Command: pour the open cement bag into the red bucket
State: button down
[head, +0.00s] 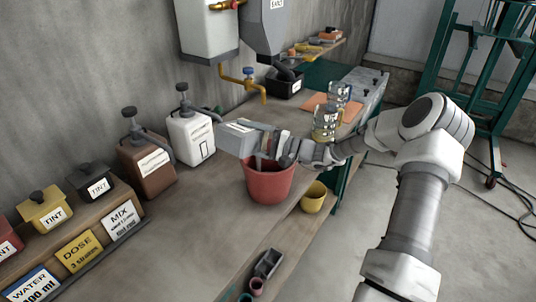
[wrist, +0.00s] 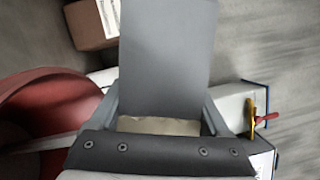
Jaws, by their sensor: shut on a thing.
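The red bucket (head: 268,184) stands upright on the bench in the head view. It also shows at the left of the wrist view (wrist: 45,100), partly cut off. My gripper (head: 282,148) is above the bucket's rim, shut on a grey, box-like thing (head: 236,137) that looks like the cement bag. The bag lies nearly level and points left, over and past the bucket's left rim. In the wrist view its grey face (wrist: 165,55) fills the middle. A pale grey strip shows at the bucket's mouth below my gripper; I cannot tell whether it is cement. The bucket's inside is mostly hidden.
A white pump container (head: 190,138) and a brown one (head: 147,160) stand left of the bucket. Clear jars (head: 325,122) stand behind. The bench (head: 205,220) in front is mostly clear.

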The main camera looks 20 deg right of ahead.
jog(key=shift+w+d+r+m+t, duration=0.2)
jog(key=shift+w+m+t, duration=0.1)
jog(key=shift+m, duration=0.5)
dwell(0.4)
